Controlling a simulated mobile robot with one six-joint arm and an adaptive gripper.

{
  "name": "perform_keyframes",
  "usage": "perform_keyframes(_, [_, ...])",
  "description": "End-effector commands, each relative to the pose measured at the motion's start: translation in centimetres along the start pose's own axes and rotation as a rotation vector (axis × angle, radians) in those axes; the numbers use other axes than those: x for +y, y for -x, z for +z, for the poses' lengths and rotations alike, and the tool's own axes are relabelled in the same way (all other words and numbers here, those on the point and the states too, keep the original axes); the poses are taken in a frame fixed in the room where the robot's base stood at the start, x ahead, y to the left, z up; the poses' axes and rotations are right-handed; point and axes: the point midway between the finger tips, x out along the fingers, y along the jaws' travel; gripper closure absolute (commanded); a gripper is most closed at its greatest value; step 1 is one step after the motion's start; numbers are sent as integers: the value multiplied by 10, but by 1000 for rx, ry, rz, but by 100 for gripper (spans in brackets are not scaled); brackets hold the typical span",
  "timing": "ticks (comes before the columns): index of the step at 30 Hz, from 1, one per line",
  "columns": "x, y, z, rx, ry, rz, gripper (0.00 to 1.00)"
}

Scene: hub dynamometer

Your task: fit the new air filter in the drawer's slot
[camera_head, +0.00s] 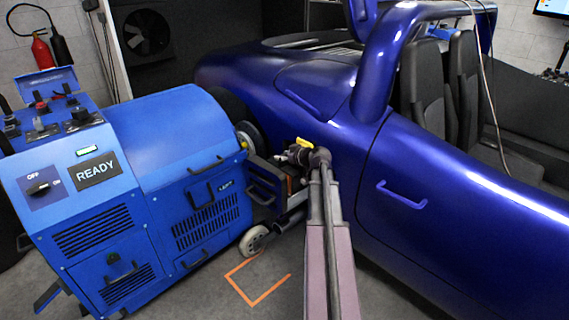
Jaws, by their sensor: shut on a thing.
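The dynamometer (185,170) is a blue machine at the left. A dark drawer (262,190) with a handle on its front stands out at the machine's right side, beside the car. My gripper (294,160) is at the drawer's right end, small and partly hidden by my own wrist. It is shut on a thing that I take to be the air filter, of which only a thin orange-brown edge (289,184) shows. The slot inside the drawer is hidden, and I cannot tell whether the filter touches it.
The blue car (450,190) fills the right side, close to my arm. A caster wheel (253,240) is below the drawer. An orange floor marking (250,292) lies on clear floor in front.

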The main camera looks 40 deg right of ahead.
Motion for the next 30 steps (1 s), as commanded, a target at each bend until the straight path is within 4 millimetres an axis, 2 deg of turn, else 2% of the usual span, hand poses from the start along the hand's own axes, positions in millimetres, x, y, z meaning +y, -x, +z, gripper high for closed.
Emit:
perform_keyframes(1, [0, -3, 8, 0, 0, 0, 100])
perform_keyframes(6, [0, -7, 16, 1, 0, 0, 100])
perform_keyframes(23, [0, -8, 20, 0, -1, 1, 100])
perform_keyframes(24, [0, -8, 19, 0, 0, 1, 32])
perform_keyframes(26, [0, -8, 19, 0, 0, 1, 15])
perform_keyframes(27, [0, -8, 19, 0, 0, 1, 10])
perform_keyframes(30, [0, -8, 19, 0, 0, 1, 10])
